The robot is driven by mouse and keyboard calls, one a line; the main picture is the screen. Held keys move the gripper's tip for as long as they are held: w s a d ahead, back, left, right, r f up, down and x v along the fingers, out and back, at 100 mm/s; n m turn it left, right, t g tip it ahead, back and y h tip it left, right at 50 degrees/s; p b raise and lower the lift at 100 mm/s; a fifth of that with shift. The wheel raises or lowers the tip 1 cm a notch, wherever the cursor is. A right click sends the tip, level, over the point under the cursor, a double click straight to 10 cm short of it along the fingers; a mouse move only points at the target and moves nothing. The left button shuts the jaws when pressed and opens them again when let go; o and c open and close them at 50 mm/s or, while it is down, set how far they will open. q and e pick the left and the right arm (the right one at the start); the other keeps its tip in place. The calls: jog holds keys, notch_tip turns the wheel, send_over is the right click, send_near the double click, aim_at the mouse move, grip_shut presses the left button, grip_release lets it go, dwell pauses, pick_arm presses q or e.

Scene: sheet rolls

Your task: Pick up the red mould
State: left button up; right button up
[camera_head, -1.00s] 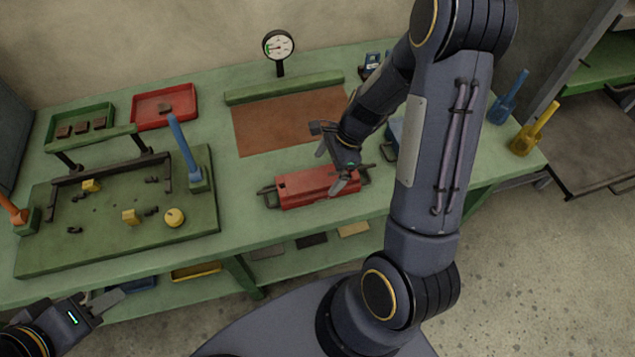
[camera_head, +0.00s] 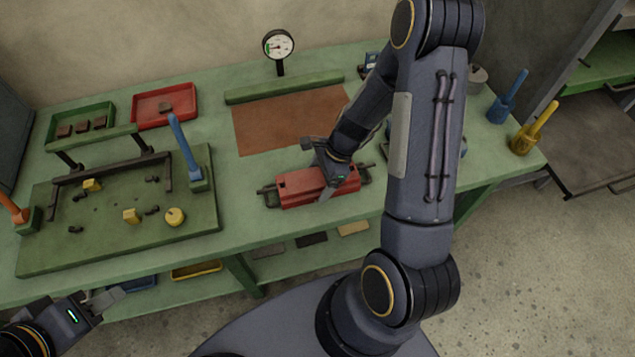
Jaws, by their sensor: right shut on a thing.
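The red mould (camera_head: 298,189) is a long red block with dark end handles. It lies on the green bench (camera_head: 240,226) near the front edge, in front of the brown mat. My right gripper (camera_head: 325,187) reaches down over the mould and is shut on its middle. The gripper hides part of the mould's top and back. The mould appears to rest on the bench still. My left gripper (camera_head: 108,299) is at the lower left, in front of the bench and away from the mould. Its fingers are small in view and their gap is unclear.
A green fixture plate (camera_head: 110,235) with clamps and yellow pieces stands on the left. A red tray (camera_head: 180,115) and a green tray (camera_head: 88,112) sit behind it. A dial gauge (camera_head: 278,46) stands at the back. Blue (camera_head: 506,98) and yellow (camera_head: 533,130) tools stand at the right.

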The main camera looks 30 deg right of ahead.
jog(key=c, duration=0.7)
jog(key=shift+w+r, duration=0.1)
jog(key=shift+c, duration=0.5)
jog(key=shift+r, duration=0.1)
